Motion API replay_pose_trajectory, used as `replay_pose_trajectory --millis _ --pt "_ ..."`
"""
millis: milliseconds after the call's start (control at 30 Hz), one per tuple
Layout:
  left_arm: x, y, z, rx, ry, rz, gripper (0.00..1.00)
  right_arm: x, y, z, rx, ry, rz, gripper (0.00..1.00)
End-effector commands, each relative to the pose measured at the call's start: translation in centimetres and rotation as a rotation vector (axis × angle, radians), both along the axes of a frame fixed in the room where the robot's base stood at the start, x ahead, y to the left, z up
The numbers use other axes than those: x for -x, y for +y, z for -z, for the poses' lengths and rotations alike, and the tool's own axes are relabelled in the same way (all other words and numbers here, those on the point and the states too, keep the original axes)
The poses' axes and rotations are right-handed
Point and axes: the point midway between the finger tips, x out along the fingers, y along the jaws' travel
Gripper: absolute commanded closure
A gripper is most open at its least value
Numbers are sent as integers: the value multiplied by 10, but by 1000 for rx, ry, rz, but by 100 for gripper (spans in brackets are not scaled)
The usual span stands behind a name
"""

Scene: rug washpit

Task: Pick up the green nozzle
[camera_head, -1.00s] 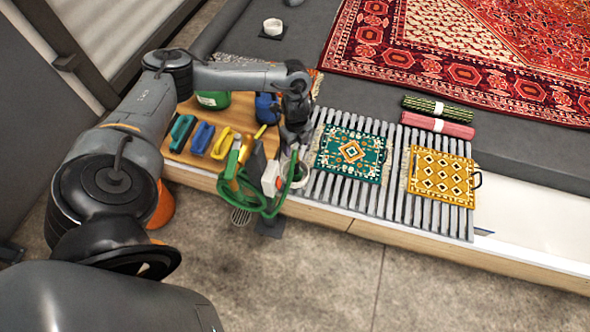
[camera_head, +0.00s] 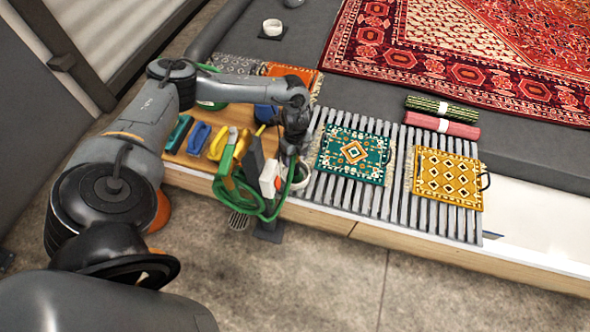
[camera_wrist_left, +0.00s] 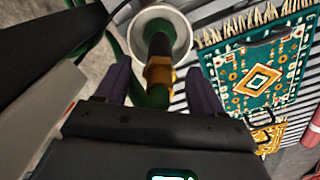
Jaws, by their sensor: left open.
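The green nozzle (camera_wrist_left: 156,96) shows in the left wrist view, with a brass collar and a dark part running to a round white holder (camera_wrist_left: 150,15). My left gripper (camera_wrist_left: 158,78) is open, with one dark finger on each side of the nozzle. I cannot tell whether either finger touches it. The gripper hides most of the nozzle there. A green hose (camera_head: 262,213) loops below, over the bench's front edge. My right gripper is not in view.
A grey box and a white box (camera_head: 268,180) stand close left of the gripper. Blue and yellow brushes (camera_head: 198,138) lie on the wooden board. The slatted rack (camera_head: 400,200) carries a teal mini rug (camera_head: 352,155) and a yellow one (camera_head: 446,180).

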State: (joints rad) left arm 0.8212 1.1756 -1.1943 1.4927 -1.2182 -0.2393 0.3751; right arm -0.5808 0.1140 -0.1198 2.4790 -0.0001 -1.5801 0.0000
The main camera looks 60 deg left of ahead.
Motion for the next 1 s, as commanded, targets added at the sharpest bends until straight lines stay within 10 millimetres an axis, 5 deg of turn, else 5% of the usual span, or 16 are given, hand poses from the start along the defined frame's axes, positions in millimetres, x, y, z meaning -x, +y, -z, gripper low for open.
replay_pose_trajectory --millis 433,1000 --pt "0 0 -1 0 -1 0 91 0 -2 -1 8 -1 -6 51" --pt "0 0 -22 0 -1 0 91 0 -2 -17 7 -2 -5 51"
